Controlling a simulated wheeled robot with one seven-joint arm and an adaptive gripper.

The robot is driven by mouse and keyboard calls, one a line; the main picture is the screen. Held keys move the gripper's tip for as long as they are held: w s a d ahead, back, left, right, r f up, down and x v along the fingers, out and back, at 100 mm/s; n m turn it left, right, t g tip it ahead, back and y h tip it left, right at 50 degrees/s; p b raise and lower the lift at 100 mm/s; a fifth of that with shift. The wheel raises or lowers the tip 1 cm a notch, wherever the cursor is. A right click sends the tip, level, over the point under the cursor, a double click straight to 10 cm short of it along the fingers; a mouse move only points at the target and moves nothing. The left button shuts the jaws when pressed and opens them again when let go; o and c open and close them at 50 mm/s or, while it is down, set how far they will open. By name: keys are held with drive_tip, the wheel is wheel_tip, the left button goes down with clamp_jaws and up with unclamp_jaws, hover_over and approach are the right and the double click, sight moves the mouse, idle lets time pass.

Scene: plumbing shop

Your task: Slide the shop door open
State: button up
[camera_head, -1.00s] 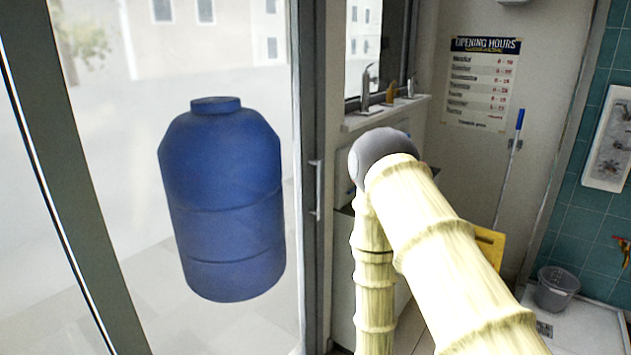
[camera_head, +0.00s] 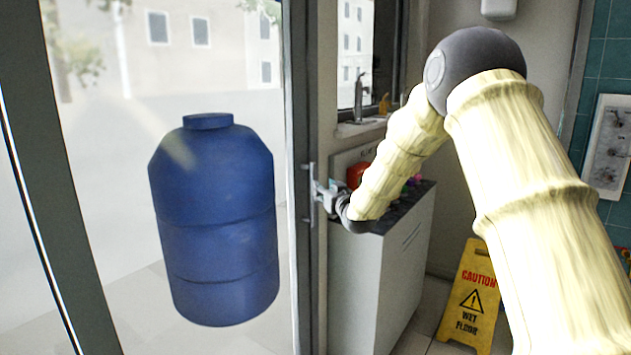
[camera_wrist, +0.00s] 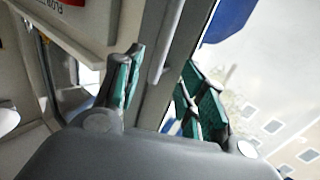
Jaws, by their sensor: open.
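The shop door (camera_head: 298,100) is a glass panel in a dark grey frame, left of centre in the head view. A slim upright metal handle (camera_head: 310,178) is on its right-hand stile. My gripper (camera_head: 320,194) is at the handle's height, close against it; contact cannot be told from here. In the wrist view my gripper (camera_wrist: 160,85) is open, its green-padded fingers apart on either side of the dark door stile. The handle bar (camera_wrist: 163,52) shows between and beyond the fingertips. Nothing is visibly gripped.
A large blue tank (camera_head: 213,225) is seen through the glass. A grey cabinet (camera_head: 385,275) with a dark top stands right of the door, under my forearm. A yellow caution sign (camera_head: 470,295) stands on the floor farther right.

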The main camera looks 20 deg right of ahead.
drive_tip(key=w+p, duration=0.1)
drive_tip(key=w, duration=0.9)
drive_tip(key=shift+w+a+p, duration=0.15)
drive_tip(key=shift+a+p, duration=0.25)
drive_tip(key=shift+a, duration=0.05)
clamp_jaws()
